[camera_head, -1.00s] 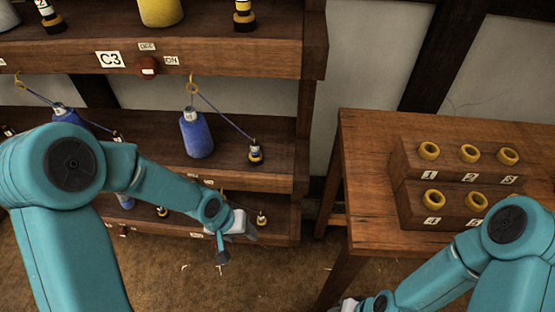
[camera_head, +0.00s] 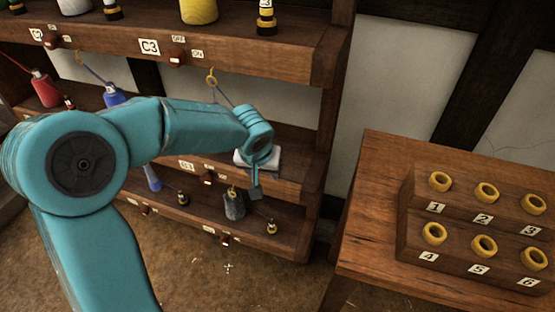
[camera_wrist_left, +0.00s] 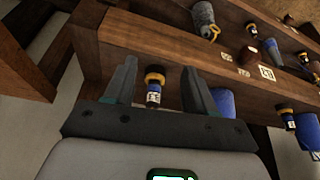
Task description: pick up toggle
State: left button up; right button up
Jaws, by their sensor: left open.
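A small toggle (camera_wrist_left: 154,85), with a black top, a yellow band and a white label over a dark blue part, is in the left wrist view. It lies between the spread fingers of my left gripper (camera_wrist_left: 157,78), with a gap on both sides. In the head view my left gripper (camera_head: 257,172) is at the right end of the middle shelf, and my arm hides this toggle there. Part of a blue bobbin (camera_wrist_left: 223,103) shows beside the right finger in the left wrist view. My right gripper is not in view.
A wooden rack (camera_head: 290,62) holds several bobbins and toggles; its upper shelf is above my left arm. A grey bobbin (camera_head: 234,205) is on the lower shelf. A table (camera_head: 385,150) at the right carries a stepped block (camera_head: 412,208) with several yellow rings.

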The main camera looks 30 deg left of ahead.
pick_arm(q)
jog(key=w+a, duration=0.1)
jog(key=w+p, duration=0.1)
jog(key=w, duration=0.1)
jog(key=w+a, duration=0.1)
jog(key=w, duration=0.1)
jog(key=shift+w+a, duration=0.1)
jog(key=shift+a, duration=0.25)
jog(key=shift+w+a+p, duration=0.2)
jog(key=shift+w+p, duration=0.1)
jog(key=shift+w, duration=0.1)
jog(key=shift+w+a+p, duration=0.25)
jog(key=shift+w, duration=0.35)
jog(key=shift+w+a+p, duration=0.2)
jog(key=shift+w+p, duration=0.05)
jog(key=shift+w, duration=0.35)
jog(key=x, duration=0.2)
jog(key=shift+w+a+f, duration=0.15)
jog(key=shift+w+f, duration=0.15)
jog(key=shift+w, duration=0.05)
jog(key=shift+f, duration=0.25)
jog(key=shift+w, duration=0.1)
jog(key=c, duration=0.9)
